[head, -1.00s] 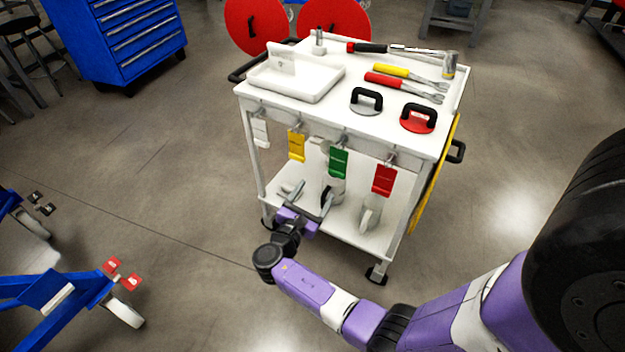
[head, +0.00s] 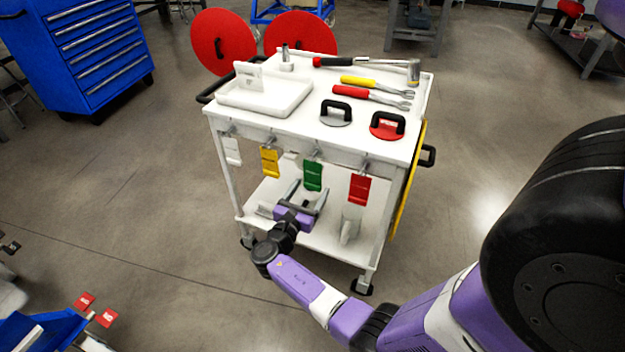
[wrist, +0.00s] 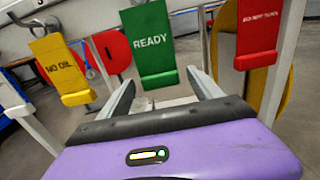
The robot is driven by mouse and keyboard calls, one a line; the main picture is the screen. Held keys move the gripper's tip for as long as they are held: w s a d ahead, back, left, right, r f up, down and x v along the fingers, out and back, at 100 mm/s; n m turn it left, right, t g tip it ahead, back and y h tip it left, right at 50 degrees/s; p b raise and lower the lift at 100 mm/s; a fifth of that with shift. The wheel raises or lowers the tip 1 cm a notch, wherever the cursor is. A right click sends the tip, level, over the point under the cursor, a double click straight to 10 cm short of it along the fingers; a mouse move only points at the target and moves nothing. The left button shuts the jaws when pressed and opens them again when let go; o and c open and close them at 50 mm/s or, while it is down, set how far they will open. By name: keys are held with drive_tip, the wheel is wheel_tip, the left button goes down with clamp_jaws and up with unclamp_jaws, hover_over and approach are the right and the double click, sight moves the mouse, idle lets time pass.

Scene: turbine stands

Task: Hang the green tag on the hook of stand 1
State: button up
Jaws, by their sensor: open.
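The green tag (head: 313,175) hangs from a hook on the front edge of the white cart (head: 270,121). In the wrist view the green tag (wrist: 150,44) reads "READY" and is just beyond my fingers, roughly centred between them. My gripper (head: 305,190) is open and empty, with its fingers pointing at the tag from in front and a little below. In the wrist view my gripper (wrist: 162,88) shows both fingers apart, with neither visibly touching the tag. No stand can be clearly identified as stand 1; part of a blue stand (head: 45,332) shows at lower left.
A yellow tag (head: 270,162) and a white tag (head: 232,151) hang left of the green one, a red tag (head: 359,189) right. Tools and a white tray (head: 262,98) are on the cart top. A blue drawer cabinet (head: 95,50) stands behind left.

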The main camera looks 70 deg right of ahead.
drive_tip(key=shift+s+d, duration=0.1)
drive_tip(key=shift+d, duration=0.4)
idle(0.7)
clamp_jaws()
